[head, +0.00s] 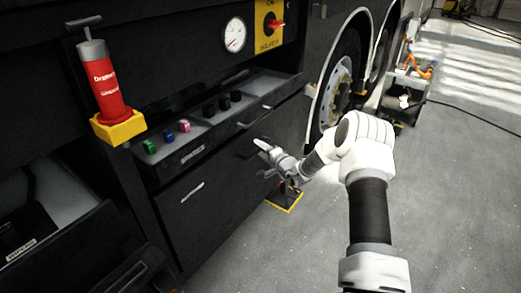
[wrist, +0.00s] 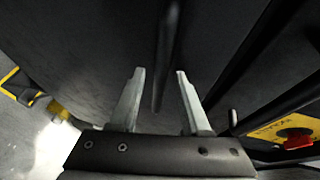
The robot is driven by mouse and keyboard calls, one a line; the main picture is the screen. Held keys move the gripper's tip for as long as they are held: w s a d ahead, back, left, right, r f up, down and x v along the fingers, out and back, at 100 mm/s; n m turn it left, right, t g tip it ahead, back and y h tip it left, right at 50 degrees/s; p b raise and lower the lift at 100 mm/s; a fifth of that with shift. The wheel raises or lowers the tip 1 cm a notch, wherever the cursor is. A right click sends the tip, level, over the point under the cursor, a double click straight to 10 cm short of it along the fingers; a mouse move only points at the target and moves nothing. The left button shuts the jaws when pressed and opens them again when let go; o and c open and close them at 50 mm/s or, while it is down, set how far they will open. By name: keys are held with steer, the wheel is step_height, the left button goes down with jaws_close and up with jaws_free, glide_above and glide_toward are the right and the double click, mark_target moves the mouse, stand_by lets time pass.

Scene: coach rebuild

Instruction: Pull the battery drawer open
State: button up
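A wide dark drawer front (head: 215,195), which I take for the battery drawer, sits below the shallow tray in the coach's side. It looks shut, and a pale label or strip is on its left part. My gripper (head: 262,148) is in front of its upper right part. In the wrist view my gripper (wrist: 160,74) is open, its two pale fingers apart. A dark bar (wrist: 168,40), seemingly the drawer's handle, runs between the fingers. No finger visibly touches it. The dark front (wrist: 90,60) fills much of the wrist view.
The shallow tray (head: 215,132) above holds several small coloured and black pieces. A red canister (head: 108,88) in a yellow holder is at left. A yellow plate with a red switch (head: 272,24) is above. The wheel (head: 338,90) is right; grey floor (head: 450,200) is clear.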

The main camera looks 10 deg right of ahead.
jaws_close()
stand_by(1.3)
